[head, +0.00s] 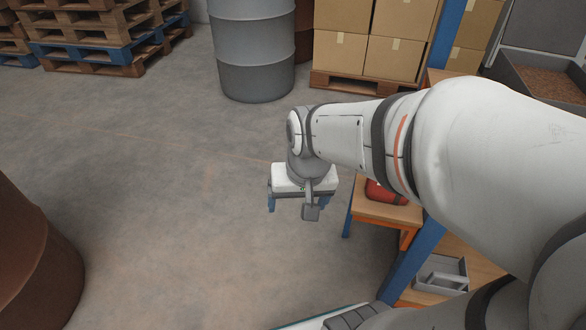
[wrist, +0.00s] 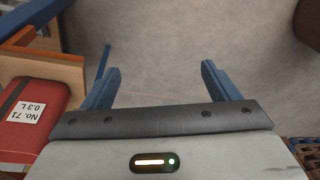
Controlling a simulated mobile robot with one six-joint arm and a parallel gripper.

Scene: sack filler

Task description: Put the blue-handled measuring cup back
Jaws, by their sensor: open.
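I cannot make out a blue-handled measuring cup in either view. My gripper (head: 298,205) hangs over the open floor, just left of a wooden shelf (head: 412,214). In the wrist view my gripper (wrist: 161,68) has its two blue fingers spread wide, with only bare floor between them. A red container (wrist: 34,112) with a white label reading "No. 71 0.3 L" stands on the shelf to the left of the fingers. The same red container (head: 384,193) is partly hidden behind my arm in the head view. A thin blue piece beside the left finger is unclear.
A blue post (head: 420,245) rises beside the shelf. A grey tray (head: 452,283) sits on a lower board. A grey drum (head: 252,50), stacked cartons (head: 340,52), pallets (head: 90,30) and a rusty drum (head: 35,265) stand around clear floor.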

